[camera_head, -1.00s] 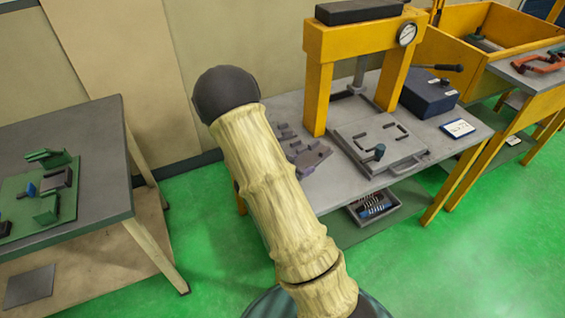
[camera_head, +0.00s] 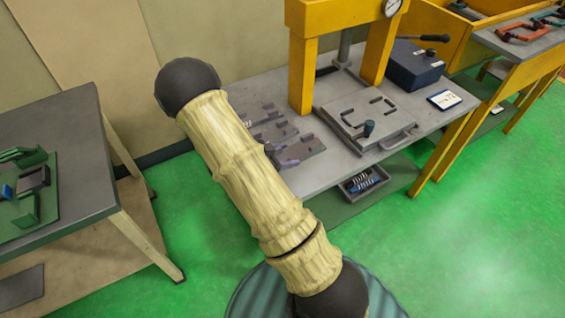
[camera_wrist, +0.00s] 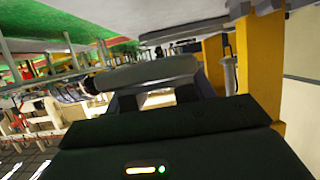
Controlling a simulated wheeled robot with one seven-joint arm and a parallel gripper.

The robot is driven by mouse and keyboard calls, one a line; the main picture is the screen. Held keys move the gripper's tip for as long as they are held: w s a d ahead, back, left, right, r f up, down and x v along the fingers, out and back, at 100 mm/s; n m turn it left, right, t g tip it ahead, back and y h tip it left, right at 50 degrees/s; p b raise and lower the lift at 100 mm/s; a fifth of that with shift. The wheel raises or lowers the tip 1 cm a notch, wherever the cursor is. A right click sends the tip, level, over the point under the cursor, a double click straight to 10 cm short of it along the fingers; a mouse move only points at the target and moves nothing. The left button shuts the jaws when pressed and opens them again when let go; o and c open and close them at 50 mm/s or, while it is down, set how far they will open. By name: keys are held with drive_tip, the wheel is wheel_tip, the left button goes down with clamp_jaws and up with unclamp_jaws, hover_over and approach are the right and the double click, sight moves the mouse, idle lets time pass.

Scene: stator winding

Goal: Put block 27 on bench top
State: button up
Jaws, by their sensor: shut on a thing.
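My gripper (camera_wrist: 158,100) shows in the wrist view, shut on a dark grey, flat-sided piece (camera_wrist: 150,72) across its fingers. I cannot read a number on this piece, so I cannot tell whether it is block 27. In the head view my arm hides most of the gripper. A grey bench top (camera_head: 345,165) spreads to the right of my arm, under a yellow press (camera_head: 302,75). A grey slotted plate (camera_head: 305,146) lies on it close beside my arm. A small purple-grey shape (camera_head: 290,153) shows at that plate; I cannot tell whether it is held.
A flat grey fixture with a handle (camera_head: 370,118), a blue box (camera_head: 414,66) and a white-faced card (camera_head: 444,100) stand on the bench. A tray (camera_head: 364,184) sits on its lower shelf. Another grey table (camera_head: 75,145) with green fixtures stands left. Green floor is clear in front.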

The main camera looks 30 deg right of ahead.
drive_tip(key=shift+d+f, duration=0.15)
drive_tip(key=shift+f, duration=1.5)
drive_tip(key=shift+f, duration=0.1)
drive_tip(key=shift+f, duration=2)
drive_tip(key=shift+f, duration=0.15)
drive_tip(key=o, duration=1.4)
